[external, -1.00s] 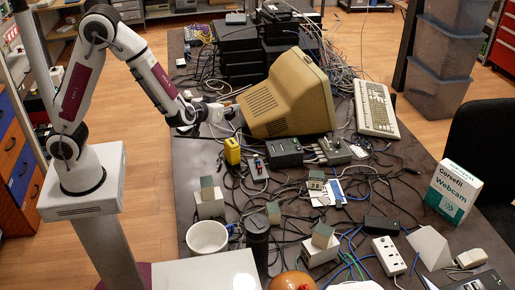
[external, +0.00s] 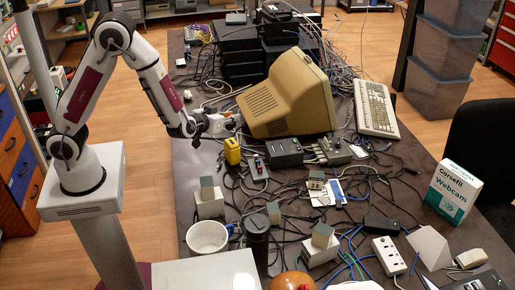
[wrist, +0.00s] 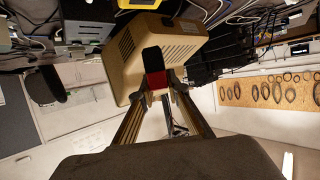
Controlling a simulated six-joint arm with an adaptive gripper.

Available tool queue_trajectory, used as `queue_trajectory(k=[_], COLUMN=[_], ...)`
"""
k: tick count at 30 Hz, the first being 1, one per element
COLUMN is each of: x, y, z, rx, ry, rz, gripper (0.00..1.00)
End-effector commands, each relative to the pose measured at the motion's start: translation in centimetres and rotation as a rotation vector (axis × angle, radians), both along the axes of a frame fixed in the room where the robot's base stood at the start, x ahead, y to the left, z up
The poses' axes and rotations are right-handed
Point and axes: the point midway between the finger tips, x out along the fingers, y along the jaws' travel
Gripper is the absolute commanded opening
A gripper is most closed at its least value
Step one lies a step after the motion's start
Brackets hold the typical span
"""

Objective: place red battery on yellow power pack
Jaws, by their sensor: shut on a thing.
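My gripper (external: 226,123) is beside the beige monitor's left end, a little above and behind the yellow power pack (external: 232,151). In the wrist view, my gripper (wrist: 158,88) is shut on the red battery (wrist: 155,80), which shows a red part near the fingers and a dark part beyond. The battery is too small to make out clearly in the external view. The yellow power pack stands upright on the dark table, apart from my gripper. A yellow thing at the top edge of the wrist view (wrist: 138,3) is probably this pack.
The beige monitor (external: 285,97) is close to the right of my gripper. A black box (external: 284,153) and a small switch box (external: 257,168) are near the pack, among many cables. Dark table (external: 200,165) is bare left of the pack.

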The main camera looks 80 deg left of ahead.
Motion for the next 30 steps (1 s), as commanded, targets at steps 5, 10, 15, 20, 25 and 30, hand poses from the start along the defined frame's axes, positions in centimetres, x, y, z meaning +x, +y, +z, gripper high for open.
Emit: queue_trajectory(k=[5,10,15,20,25,30], x=[0.0,0.0,0.0,0.0,0.0,0.0], y=[0.0,0.0,0.0,0.0,0.0,0.0], z=[-1.4,-1.8,-1.7,-1.8,-2.7,-4.3], rx=[0.000,0.000,0.000,0.000,0.001,0.000], ry=[0.000,-0.001,-0.001,-0.001,0.000,0.001], rz=[0.000,0.000,0.000,0.000,0.001,0.000], gripper=[0.00,0.00,0.00,0.00,0.00,0.00])
